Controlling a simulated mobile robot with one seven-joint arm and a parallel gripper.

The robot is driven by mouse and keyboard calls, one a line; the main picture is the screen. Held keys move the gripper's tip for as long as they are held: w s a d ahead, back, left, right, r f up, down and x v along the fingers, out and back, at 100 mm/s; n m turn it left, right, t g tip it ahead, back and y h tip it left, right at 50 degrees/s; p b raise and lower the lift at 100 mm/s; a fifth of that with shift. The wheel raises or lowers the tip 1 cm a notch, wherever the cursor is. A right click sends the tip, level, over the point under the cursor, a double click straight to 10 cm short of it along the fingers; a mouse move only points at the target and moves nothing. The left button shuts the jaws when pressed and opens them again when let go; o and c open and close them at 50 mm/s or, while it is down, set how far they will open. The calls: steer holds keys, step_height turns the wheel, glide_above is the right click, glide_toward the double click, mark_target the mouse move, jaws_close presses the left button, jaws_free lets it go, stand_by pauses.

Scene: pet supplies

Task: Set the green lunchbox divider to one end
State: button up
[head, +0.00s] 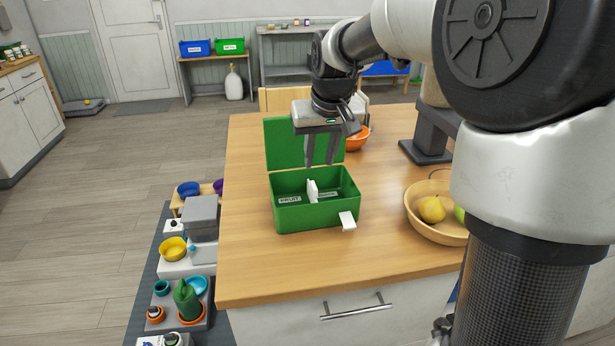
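The green lunchbox (290,219) stands on the wooden table with its lid (281,146) raised at the back. A white divider (312,190) stands upright inside, near the middle of the box's length. A label reading FRUIT is on the left part, and another label too small to read is on the right part. A white tab (347,220) sticks out at the front right of the box. My gripper (319,164) points down over the box, in front of the lid. Its two fingers are apart with nothing seen between them, and the tips appear above the divider.
A wooden bowl of fruit (414,222) stands right of the box. A dark stand (427,149) is at the back right. The table (255,265) is clear at the front and left.

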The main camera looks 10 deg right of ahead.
mark_target(314, 185)
steer(key=b+x, duration=0.1)
steer(key=x, duration=1)
steer(key=shift+w+f+b, duration=0.15)
steer(key=shift+w+b, duration=0.05)
steer(key=shift+b, duration=0.15)
jaws_close()
stand_by(0.7)
